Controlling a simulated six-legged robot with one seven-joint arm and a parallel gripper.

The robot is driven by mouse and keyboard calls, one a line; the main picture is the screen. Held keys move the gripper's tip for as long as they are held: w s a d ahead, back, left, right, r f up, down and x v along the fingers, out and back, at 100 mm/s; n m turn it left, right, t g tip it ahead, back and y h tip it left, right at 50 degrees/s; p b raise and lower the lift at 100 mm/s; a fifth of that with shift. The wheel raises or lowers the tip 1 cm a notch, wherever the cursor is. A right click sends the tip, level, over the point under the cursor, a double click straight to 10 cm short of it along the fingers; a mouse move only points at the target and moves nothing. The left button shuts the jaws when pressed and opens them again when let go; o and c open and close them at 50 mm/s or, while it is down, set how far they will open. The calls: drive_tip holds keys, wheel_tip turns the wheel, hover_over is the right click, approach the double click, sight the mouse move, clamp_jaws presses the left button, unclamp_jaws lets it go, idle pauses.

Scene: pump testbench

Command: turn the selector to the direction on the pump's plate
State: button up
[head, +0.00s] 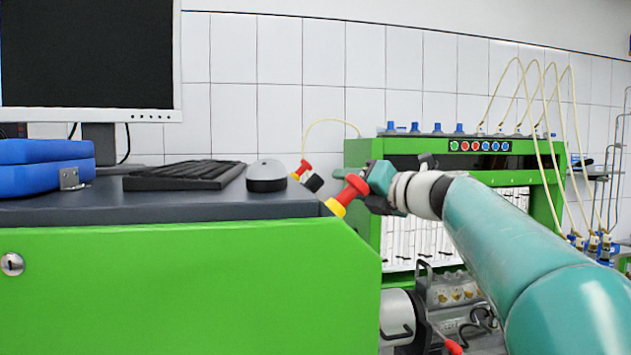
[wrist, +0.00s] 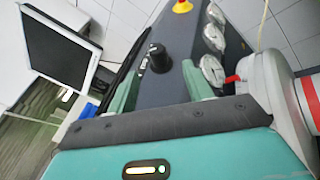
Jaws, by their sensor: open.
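In the wrist view the selector looks like a black knob (wrist: 158,57) on a dark panel (wrist: 172,84). It appears between the two green fingers of my gripper (wrist: 160,78). The fingers are apart and hold nothing. The knob lies beyond them, and I see no contact. Its pointing direction is too small to read. In the head view my gripper (head: 378,184) is at the end of my teal arm, right of the desk. The pump's plate is not legible in either view.
Round gauges (wrist: 212,68) line the panel's right side, with a red and yellow button (wrist: 182,6) beyond. In the head view a green desk (head: 190,290) carries a monitor, keyboard (head: 185,175) and mouse (head: 266,174). A green testbench (head: 556,185) with thin hoses stands behind my arm.

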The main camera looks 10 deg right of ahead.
sight(323, 181)
drive_tip(key=x, duration=1)
drive_tip(key=shift+a+r, duration=0.1)
drive_tip(key=shift+a, duration=0.15)
drive_tip(key=shift+s, duration=0.1)
